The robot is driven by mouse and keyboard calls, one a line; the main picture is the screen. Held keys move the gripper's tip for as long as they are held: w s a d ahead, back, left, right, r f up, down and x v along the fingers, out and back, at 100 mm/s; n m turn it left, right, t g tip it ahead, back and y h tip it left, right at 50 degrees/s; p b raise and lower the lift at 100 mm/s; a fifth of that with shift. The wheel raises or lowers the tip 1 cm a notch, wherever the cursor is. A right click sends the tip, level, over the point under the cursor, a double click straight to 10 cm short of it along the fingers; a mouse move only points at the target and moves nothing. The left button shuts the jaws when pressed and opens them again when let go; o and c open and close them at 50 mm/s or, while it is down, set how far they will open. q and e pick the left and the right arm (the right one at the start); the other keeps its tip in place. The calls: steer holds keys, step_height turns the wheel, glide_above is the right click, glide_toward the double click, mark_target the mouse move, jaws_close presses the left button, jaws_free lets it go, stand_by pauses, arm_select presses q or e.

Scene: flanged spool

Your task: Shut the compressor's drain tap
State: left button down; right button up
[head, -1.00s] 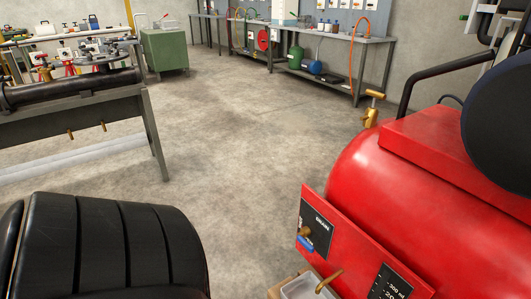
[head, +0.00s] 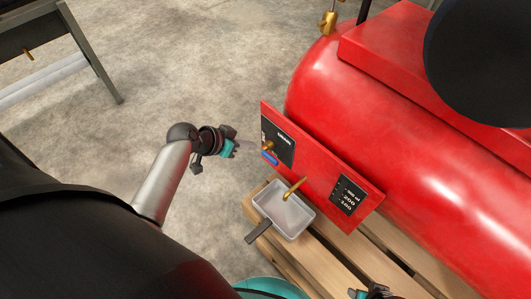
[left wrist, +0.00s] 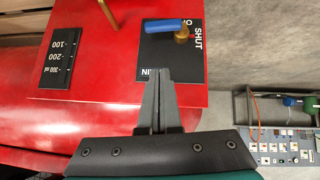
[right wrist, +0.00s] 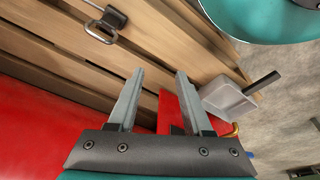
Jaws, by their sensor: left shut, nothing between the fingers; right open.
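The drain tap has a brass stem (head: 267,146) and a blue lever (head: 270,159) on the black plate of the red compressor's panel (head: 315,165). In the left wrist view the blue lever (left wrist: 165,25) extends left from the brass stem (left wrist: 182,34), beside the word SHUT; other lettering is partly covered. My left gripper (head: 246,144) is shut and empty, just left of the tap in the head view. In its wrist view the closed fingertips (left wrist: 158,78) lie below the lever, apart from it. My right gripper (right wrist: 158,72) is open and empty above the wooden pallet.
A brass spout (head: 293,188) comes out of the panel over a grey tray (head: 265,203) with a dark handle. The tray is on the pallet (head: 385,235). A measuring scale (head: 347,196) is on the panel. The floor to the left is clear up to a metal stand (head: 92,55).

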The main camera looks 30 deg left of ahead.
arm_select(q)
steer(key=b, duration=0.5)
glide_above(267, 156)
steer(key=s, duration=0.1)
step_height(267, 156, down, 6)
steer(key=shift+s+d+f+b, duration=0.15)
steer(key=shift+f+b, duration=0.15)
steer(key=shift+f, duration=0.3)
steer(key=shift+s+d+f+b, duration=0.15)
steer(key=shift+f+b, duration=0.1)
steer(key=shift+f, duration=0.35)
arm_select(e)
step_height(267, 156, up, 12)
steer(key=w+t, duration=0.2)
arm_select(q)
steer(key=shift+w+f, duration=0.1)
steer(key=shift+f, duration=0.25)
steer(key=shift+f+b, duration=0.45)
steer(key=shift+b, duration=0.05)
arm_select(e)
steer(key=shift+w+a+f+t+y, duration=0.2)
steer(key=shift+w+a+t+y, duration=0.2)
steer(key=shift+w+a+t, duration=0.4)
steer(key=shift+w+a+f+t+y, duration=0.2)
steer(key=shift+w+a+t+y, duration=0.25)
steer(key=shift+w+a, duration=0.5)
arm_select(q)
steer(key=shift+d+f, duration=0.1)
